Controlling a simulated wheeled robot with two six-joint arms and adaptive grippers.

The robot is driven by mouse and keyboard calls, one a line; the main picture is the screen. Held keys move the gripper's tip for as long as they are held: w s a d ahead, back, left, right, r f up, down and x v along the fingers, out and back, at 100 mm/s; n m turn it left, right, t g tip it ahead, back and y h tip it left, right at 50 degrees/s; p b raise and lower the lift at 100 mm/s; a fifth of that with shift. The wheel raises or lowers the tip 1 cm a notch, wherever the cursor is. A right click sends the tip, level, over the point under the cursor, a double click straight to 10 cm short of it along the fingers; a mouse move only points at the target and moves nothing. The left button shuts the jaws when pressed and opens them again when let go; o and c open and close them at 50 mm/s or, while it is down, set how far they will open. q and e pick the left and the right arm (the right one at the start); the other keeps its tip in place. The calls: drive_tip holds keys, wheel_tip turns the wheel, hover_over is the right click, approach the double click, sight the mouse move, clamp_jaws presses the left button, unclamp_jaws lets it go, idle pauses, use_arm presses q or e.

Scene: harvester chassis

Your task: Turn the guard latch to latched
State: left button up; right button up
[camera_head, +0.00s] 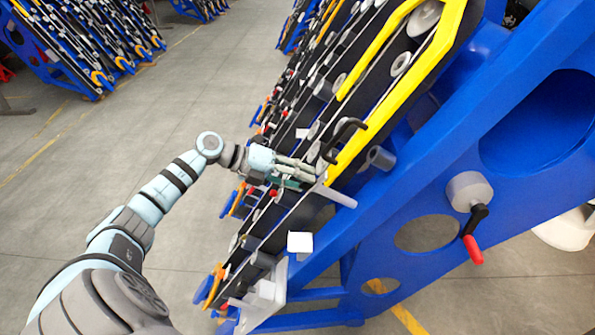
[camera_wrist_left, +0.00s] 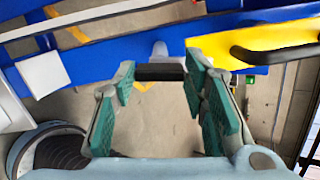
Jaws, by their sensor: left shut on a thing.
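My left gripper (camera_head: 312,172) reaches in from the left to the lower end of the yellow guard (camera_head: 395,95). In the left wrist view its green-padded fingers (camera_wrist_left: 161,70) are closed on the two ends of a short dark bar, which looks like the guard latch (camera_wrist_left: 160,72). The bar lies roughly level across that picture, in front of the blue frame. In the head view the fingers hide it. A black handle (camera_head: 343,137) on the guard is just beyond the fingertips and also shows in the left wrist view (camera_wrist_left: 275,53). My right gripper is in neither view.
The blue chassis frame (camera_head: 420,190) slopes across the right side. A grey hub with a red-gripped crank (camera_head: 473,250) sits on it. A grey peg (camera_head: 338,196) sticks out close below the gripper. The floor (camera_head: 130,140) at left is clear.

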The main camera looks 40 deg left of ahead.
use_arm(q)
drive_tip(key=shift+n, duration=1.1)
drive_tip(key=shift+f, duration=0.1)
drive_tip(key=o, duration=1.2)
drive_tip(key=shift+c, duration=0.2)
drive_tip(key=v, duration=0.7)
drive_tip(key=shift+a+r, duration=0.15)
drive_tip(key=shift+r, duration=0.15)
